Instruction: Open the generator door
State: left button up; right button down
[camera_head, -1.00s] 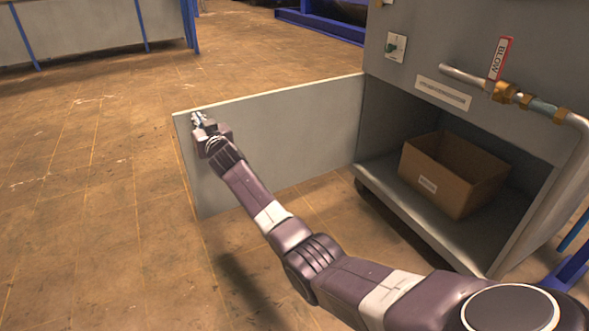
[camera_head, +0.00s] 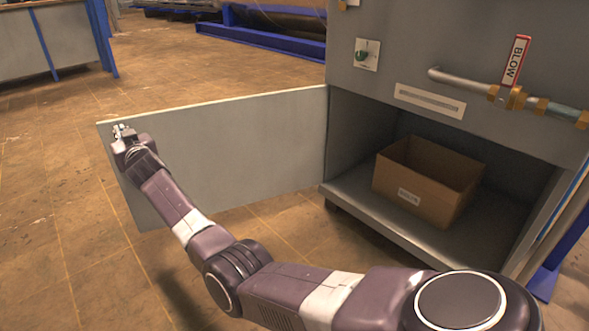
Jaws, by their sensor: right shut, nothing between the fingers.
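The generator door (camera_head: 235,145) is a flat grey panel standing wide open, swung out to the left of the grey cabinet (camera_head: 390,70). My right arm reaches across from the lower right. My right gripper (camera_head: 122,131) is at the door's far upper left corner, in front of its face and close to its free edge. It is shut with nothing held; whether it touches the panel I cannot tell. The open compartment (camera_head: 345,190) behind the doorway is fully exposed. My left gripper is not in view.
A cardboard box (camera_head: 428,182) sits inside the compartment. Brown floor (camera_head: 50,200) is clear to the left. Blue-framed equipment (camera_head: 262,36) stands behind.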

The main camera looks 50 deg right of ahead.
jog(key=shift+w+d, duration=0.1)
jog(key=shift+w, duration=0.15)
dwell(0.6)
